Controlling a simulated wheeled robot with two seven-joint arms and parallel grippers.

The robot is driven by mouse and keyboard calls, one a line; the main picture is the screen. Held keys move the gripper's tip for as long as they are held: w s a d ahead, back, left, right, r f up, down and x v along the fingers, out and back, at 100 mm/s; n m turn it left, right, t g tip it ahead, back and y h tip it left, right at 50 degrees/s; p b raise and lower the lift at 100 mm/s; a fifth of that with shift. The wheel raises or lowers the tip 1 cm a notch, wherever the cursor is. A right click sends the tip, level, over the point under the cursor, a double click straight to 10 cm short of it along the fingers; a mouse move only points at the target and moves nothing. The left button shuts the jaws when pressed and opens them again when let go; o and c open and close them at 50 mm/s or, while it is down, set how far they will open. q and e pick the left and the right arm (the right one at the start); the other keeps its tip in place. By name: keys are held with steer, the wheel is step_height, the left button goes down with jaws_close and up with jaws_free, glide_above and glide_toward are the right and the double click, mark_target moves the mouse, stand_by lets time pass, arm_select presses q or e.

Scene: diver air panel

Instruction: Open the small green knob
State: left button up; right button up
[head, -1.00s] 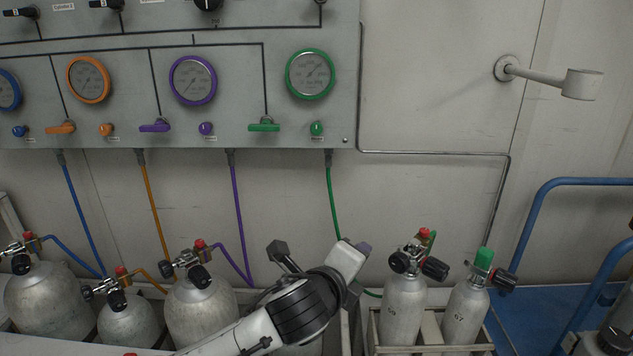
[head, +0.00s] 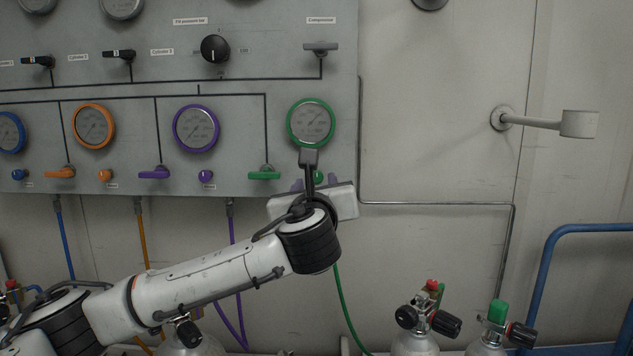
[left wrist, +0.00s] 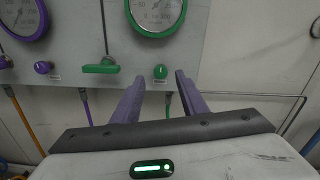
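The small green knob (left wrist: 160,72) sits on the grey panel below the green-rimmed gauge (head: 311,123). In the head view the knob (head: 318,176) is partly hidden behind my left wrist. My left gripper (left wrist: 156,82) is open, its two purple fingers apart and pointing at the panel. The knob shows between the fingertips in the left wrist view, with nothing held. I cannot tell how far the tips are from the knob. The green lever handle (head: 264,174) is to the left of the knob. My right gripper is not in view.
A purple knob (head: 205,176) and purple lever (head: 154,173) lie further left on the panel. A green hose (head: 344,308) hangs below. Gas cylinders (head: 414,344) stand at the bottom.

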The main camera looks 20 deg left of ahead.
mark_target(317, 177)
arm_select(q)
steer(key=shift+x, duration=1.95)
jaws_close()
steer(key=shift+d, duration=0.1)
